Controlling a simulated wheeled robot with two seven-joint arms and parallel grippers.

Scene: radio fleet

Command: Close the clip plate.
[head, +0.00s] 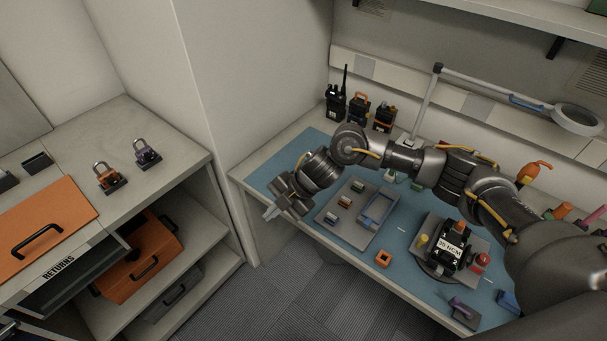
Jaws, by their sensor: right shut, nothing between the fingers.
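My right gripper (271,212) is shut and empty. Its fingertips hang at the left front edge of the workbench, left of the grey parts tray (345,233). A black device with a white "30 NCM" label (452,245) sits on a grey fixture (427,243) at the right of the blue mat. The fixture is well away from the gripper. I cannot make out the clip plate or whether it stands open. My right arm crosses above the bench and hides part of its back. My left gripper is not in view.
Radios (336,106) stand at the bench's back left. The blue mat (312,157) holds the parts tray, with small blocks and a blue frame, and an orange square piece (383,258). A magnifier lamp (575,119) is behind. Padlocks (147,152) stand on the left cabinet; open floor lies between.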

